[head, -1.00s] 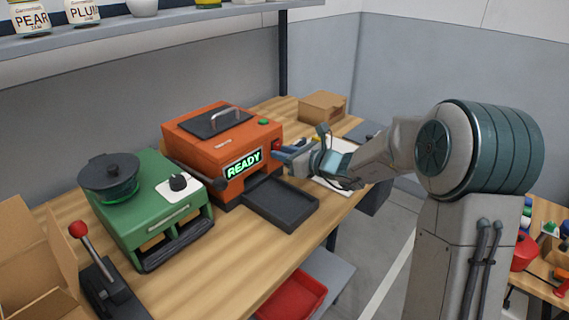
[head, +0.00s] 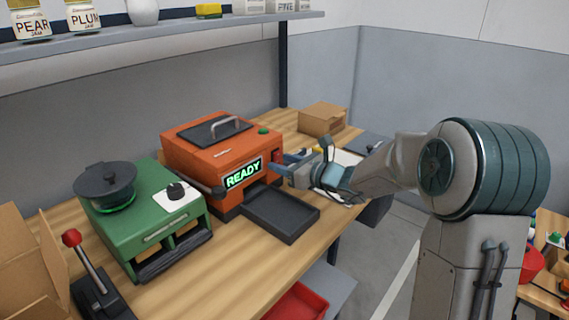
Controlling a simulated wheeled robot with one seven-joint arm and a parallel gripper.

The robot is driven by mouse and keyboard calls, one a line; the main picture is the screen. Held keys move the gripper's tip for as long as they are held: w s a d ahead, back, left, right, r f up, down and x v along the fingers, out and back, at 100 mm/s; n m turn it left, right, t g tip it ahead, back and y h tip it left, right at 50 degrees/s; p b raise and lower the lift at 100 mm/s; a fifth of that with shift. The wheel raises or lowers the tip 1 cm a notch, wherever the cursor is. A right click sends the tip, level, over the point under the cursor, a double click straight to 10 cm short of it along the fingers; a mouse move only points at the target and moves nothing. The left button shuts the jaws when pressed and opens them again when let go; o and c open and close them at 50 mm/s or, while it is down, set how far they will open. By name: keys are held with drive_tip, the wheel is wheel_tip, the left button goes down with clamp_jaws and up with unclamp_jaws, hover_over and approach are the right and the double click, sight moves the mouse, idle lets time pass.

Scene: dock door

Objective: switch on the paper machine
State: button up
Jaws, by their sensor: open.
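The orange machine (head: 205,155) stands on the wooden bench, with a dark lid and handle on top and a green button (head: 263,130) at its top right. Its front display (head: 243,174) glows green and reads READY. A dark tray (head: 281,214) sticks out below the display. My gripper (head: 277,168) is open at the right end of the machine's front, its fingertips close to the body. Whether they touch it I cannot tell. The red part seen there earlier is mostly hidden behind the fingers.
A green machine (head: 150,225) with a black knob and a dark round pot stands to the left. A red-knobbed lever (head: 72,238) and an open cardboard box (head: 25,265) are at the near left. A small cardboard box (head: 322,118) sits behind my gripper. A shelf (head: 160,32) runs above.

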drive_tip(key=v, duration=1.3)
drive_tip(key=shift+s+d, duration=0.3)
drive_tip(key=s+a+n+g+h+p, duration=0.2)
drive_tip(key=s+n+g, duration=0.2)
drive_tip(key=s+n, duration=0.35)
drive_tip(key=s+a+n+g+h+p, duration=0.2)
drive_tip(key=s+n+g, duration=0.1)
drive_tip(key=s+n, duration=0.4)
drive_tip(key=s+d+r+n+h+p, duration=0.1)
drive_tip(key=s+d+n+h+p, duration=0.3)
drive_tip(key=s+d+n+h, duration=0.5)
drive_tip(key=shift+s+d+r+n, duration=0.3)
drive_tip(key=shift+s+d+n, duration=0.7)
drive_tip(key=shift+d, duration=0.2)
